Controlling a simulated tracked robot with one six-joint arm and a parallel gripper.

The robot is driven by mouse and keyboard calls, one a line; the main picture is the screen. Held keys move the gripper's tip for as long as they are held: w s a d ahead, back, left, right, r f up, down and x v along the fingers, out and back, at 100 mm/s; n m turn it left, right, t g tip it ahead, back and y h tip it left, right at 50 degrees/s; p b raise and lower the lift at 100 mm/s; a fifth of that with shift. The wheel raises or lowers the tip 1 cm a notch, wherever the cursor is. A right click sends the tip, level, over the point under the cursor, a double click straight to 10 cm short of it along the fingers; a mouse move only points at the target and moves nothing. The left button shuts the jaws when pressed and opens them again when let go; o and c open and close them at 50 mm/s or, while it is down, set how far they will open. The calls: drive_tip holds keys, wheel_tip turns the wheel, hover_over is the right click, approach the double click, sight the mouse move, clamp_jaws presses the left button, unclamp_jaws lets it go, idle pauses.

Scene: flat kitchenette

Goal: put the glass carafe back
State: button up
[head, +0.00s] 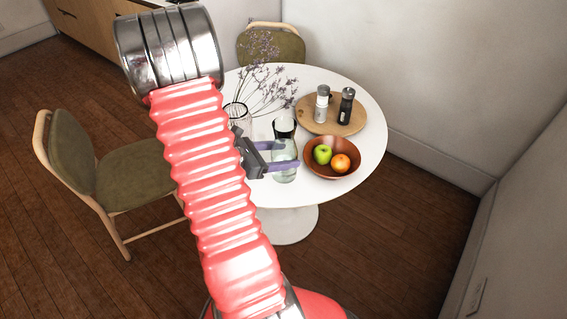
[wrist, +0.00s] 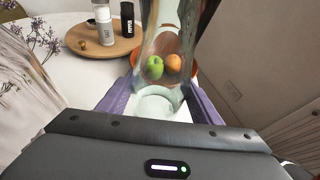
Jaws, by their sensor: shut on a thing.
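The glass carafe (head: 284,160) is clear with a dark rim and stands upright over the round white table in the head view. My gripper (head: 280,166) is shut on it, with one purple finger on each side of its lower body. In the wrist view the carafe (wrist: 164,90) rises between the two purple fingers (wrist: 160,102), and the fruit shows through its glass. I cannot tell whether its base touches the table.
A brown bowl (head: 318,171) with a green apple and an orange stands just right of the carafe. A round wooden board (head: 307,117) with two mills is behind. A glass vase (head: 236,113) with purple sprigs is at left. Two green chairs (head: 140,172) (head: 270,45) stand around the table.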

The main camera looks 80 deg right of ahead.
drive_tip(key=shift+f, duration=2.05)
drive_tip(key=o, duration=1.8)
drive_tip(key=shift+f, duration=0.1)
drive_tip(key=v, duration=1.2)
